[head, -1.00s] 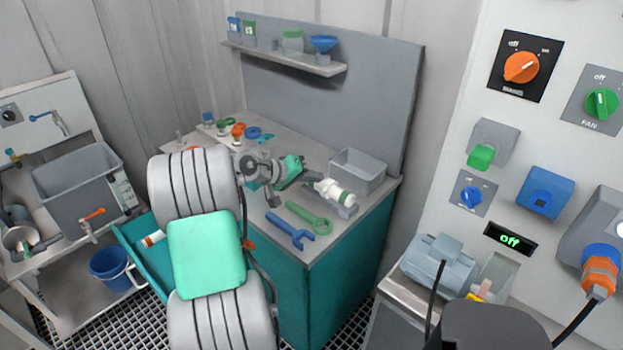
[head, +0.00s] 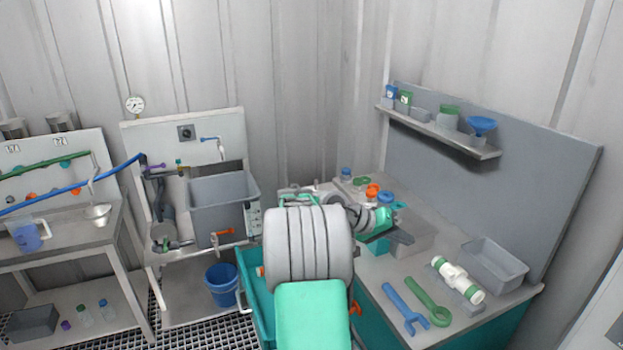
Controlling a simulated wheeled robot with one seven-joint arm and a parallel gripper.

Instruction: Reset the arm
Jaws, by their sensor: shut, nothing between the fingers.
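My arm (head: 308,250) rises from the bottom centre in the head view, with large grey ribbed links and green pads. My gripper (head: 402,238) reaches over the left part of the workbench top (head: 385,275). Its dark fingers are shut with nothing between them. The fingers are above or near the bench surface; the exact height is hard to tell. Part of the bench and an open teal drawer (head: 252,290) are hidden behind my arm.
On the bench lie a blue wrench (head: 405,305), a green wrench (head: 428,302), a white vessel with green ends (head: 458,279) and a grey bin (head: 493,266). A shelf (head: 440,133) hangs above. A sink (head: 224,207), a blue bucket (head: 221,284) and a jug (head: 28,234) stand left.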

